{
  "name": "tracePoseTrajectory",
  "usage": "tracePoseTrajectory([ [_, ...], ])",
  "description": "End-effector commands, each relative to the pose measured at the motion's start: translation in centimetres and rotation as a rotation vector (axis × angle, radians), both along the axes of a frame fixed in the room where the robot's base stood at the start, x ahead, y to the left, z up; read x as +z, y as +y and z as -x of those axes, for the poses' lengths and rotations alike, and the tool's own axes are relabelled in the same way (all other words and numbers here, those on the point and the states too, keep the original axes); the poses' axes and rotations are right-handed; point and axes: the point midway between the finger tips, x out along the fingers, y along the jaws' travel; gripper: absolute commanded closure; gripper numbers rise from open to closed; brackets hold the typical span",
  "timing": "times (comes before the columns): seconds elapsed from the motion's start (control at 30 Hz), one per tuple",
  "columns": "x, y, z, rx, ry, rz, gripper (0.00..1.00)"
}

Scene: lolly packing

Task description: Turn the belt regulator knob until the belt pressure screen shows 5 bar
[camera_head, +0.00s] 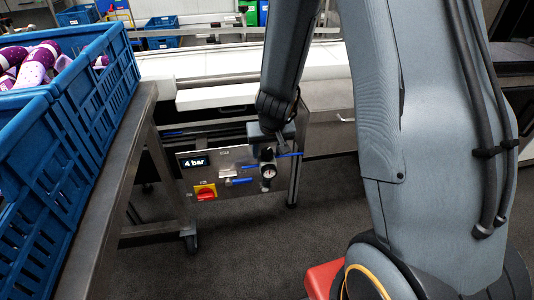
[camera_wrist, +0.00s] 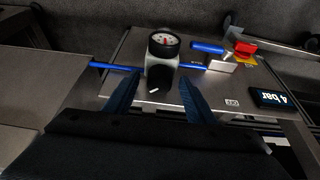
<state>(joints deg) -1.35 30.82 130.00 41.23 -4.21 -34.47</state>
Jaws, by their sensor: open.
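The belt pressure screen (camera_head: 195,162) reads 4 bar in the head view. It also shows upside down in the wrist view (camera_wrist: 273,99). The regulator has a round white gauge (camera_head: 268,171) in the head view, and the gauge shows at the top centre in the wrist view (camera_wrist: 164,43). Below it in the wrist view is the regulator's grey body with a dark knob (camera_wrist: 161,80) bearing a white mark. My gripper (camera_wrist: 158,78) is open, with one finger on each side of the knob. I cannot tell whether the fingers touch it. In the head view my wrist hides the knob.
The white conveyor belt (camera_head: 220,98) runs above the panel. Blue crates (camera_head: 60,140) stand on a metal table at left. Dark floor is clear in front.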

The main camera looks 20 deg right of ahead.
Motion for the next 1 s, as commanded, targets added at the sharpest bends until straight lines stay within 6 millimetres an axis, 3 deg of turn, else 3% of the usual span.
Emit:
tracePoseTrajectory([
  [0.2,0.05,-0.01,0.01,0.000,0.000,0.000,0.51],
  [0.43,0.05,0.01,0.02,0.000,0.000,0.000,0.90],
  [1.0,0.41,0.19,0.13,-0.114,0.004,-0.001,0.90],
])
